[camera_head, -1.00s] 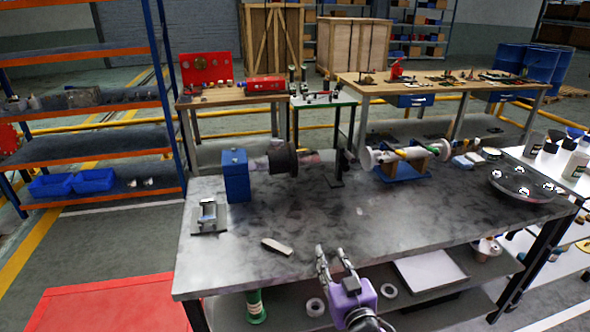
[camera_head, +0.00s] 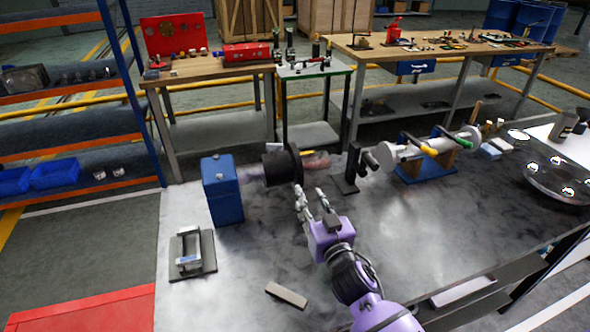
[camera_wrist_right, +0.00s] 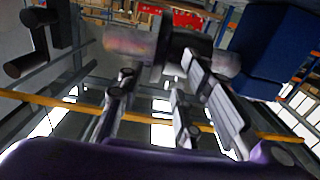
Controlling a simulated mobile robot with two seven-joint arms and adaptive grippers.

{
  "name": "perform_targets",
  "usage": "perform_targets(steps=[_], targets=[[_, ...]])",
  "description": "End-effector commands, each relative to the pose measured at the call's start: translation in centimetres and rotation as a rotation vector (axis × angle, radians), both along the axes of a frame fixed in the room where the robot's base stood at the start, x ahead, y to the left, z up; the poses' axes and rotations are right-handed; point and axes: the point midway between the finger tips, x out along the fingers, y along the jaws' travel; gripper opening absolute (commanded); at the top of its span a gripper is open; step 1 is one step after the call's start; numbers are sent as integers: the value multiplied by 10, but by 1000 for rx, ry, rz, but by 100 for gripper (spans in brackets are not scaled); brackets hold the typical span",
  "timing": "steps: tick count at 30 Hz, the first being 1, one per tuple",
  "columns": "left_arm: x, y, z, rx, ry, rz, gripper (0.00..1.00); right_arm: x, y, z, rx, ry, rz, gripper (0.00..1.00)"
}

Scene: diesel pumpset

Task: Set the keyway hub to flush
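The keyway hub appears to be the dark flanged cylinder (camera_head: 282,166) on a horizontal shaft at the right of a blue block (camera_head: 222,190). Its keyway and exact seating cannot be made out. My purple right gripper (camera_head: 310,196) is open and empty, with its fingertips just in front of and below the hub's right end. In the right wrist view, the two fingers (camera_wrist_right: 158,72) are apart, with the dark hub (camera_wrist_right: 183,45) beyond them and the blue block (camera_wrist_right: 275,50) to the right. Whether a finger touches the hub cannot be told. My left gripper is not in view.
A black stand (camera_head: 350,172) is close right of the hub. Beyond it a pale roller (camera_head: 420,150) lies on a blue cradle. A grey fixture (camera_head: 192,252) and a flat bar (camera_head: 287,295) lie on the front left of the grey bench, which has clear room.

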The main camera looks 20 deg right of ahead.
Motion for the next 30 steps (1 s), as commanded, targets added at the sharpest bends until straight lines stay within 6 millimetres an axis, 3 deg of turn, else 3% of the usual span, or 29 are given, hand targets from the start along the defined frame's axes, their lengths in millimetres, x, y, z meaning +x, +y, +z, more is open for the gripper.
perform_targets(steps=[15, 26, 30], targets=[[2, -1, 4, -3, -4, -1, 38, 70, 3, 1, 0, -1, 0, 33], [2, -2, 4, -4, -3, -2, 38, 77, 3, 0, -1, -1, 0, 33], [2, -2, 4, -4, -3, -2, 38, 77, 3, 0, 0, -1, 0, 17]])
